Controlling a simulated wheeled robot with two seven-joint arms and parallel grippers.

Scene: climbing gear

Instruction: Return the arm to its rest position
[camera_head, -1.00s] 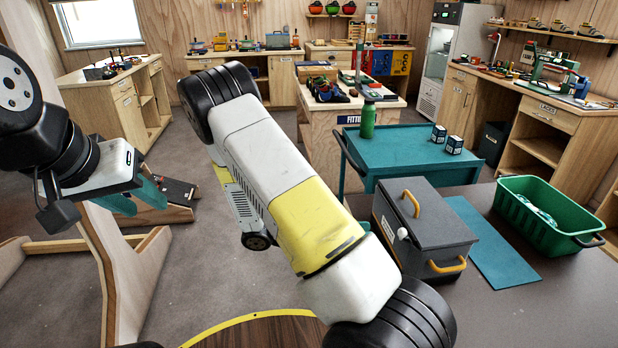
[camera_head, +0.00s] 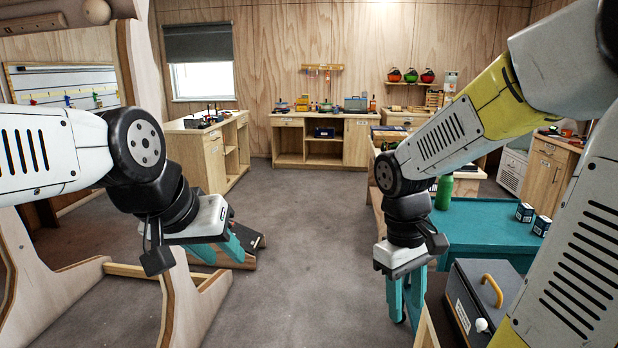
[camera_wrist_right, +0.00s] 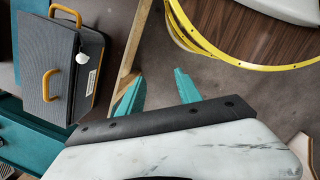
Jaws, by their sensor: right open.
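My right arm comes in from the right in the head view, and its gripper (camera_head: 406,297) points down beside the grey box and the teal cart. The right gripper's teal fingers stand apart with nothing between them; they also show in the right wrist view (camera_wrist_right: 158,92). My left gripper (camera_head: 228,254) is at the left in the head view, with teal fingers pointing down and right. A dark board-like thing lies behind it, and I cannot tell how far apart its fingers are.
The grey box (camera_head: 476,298) with yellow handles stands at the lower right, close to my right gripper. The teal cart (camera_head: 490,232) carries a green bottle (camera_head: 444,192) and two small dark boxes. Wooden frames stand at the lower left. The floor (camera_head: 300,230) between the arms is clear.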

